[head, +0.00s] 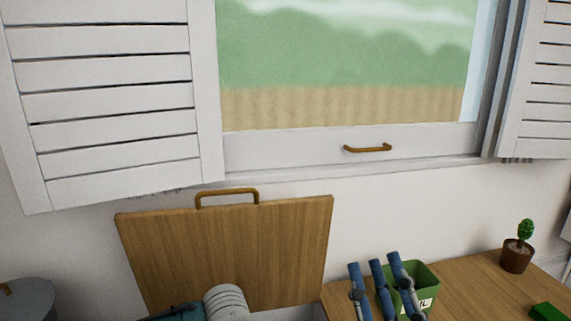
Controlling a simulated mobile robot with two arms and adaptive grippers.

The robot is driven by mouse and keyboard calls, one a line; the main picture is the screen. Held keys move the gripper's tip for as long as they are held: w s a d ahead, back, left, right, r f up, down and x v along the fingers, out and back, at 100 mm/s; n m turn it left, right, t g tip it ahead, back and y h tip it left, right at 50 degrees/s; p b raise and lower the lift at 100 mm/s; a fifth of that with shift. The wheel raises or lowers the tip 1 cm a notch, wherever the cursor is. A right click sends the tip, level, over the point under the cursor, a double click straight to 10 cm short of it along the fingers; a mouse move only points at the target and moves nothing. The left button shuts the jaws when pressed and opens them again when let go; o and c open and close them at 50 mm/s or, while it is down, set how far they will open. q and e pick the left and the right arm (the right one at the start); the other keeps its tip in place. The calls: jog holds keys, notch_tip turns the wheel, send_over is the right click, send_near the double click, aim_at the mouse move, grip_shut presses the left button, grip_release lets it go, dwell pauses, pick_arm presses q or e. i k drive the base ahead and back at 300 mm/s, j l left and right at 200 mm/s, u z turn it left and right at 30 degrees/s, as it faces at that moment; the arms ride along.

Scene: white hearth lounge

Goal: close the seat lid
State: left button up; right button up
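The seat lid (225,250) is a wooden panel standing raised, nearly upright, in front of the white wall below the window. A brown bar handle (227,192) is on its top edge. The lid's lower edge and the seat are hidden or below the picture. My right gripper (378,262) is to the right of the lid, apart from it, with its blue fingers pointing up and spread. I see nothing held between them. Part of my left arm crosses in front of the lid's bottom; my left gripper does not show.
A green bin (425,276) with a white label stands behind my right gripper on a wooden surface (470,290). A small potted plant (517,255) and a green block (547,312) are farther right. A grey round container (30,297) is at bottom left. White shutters (115,100) flank the window.

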aim_at(275, 252)
jog(key=k, duration=1.2)
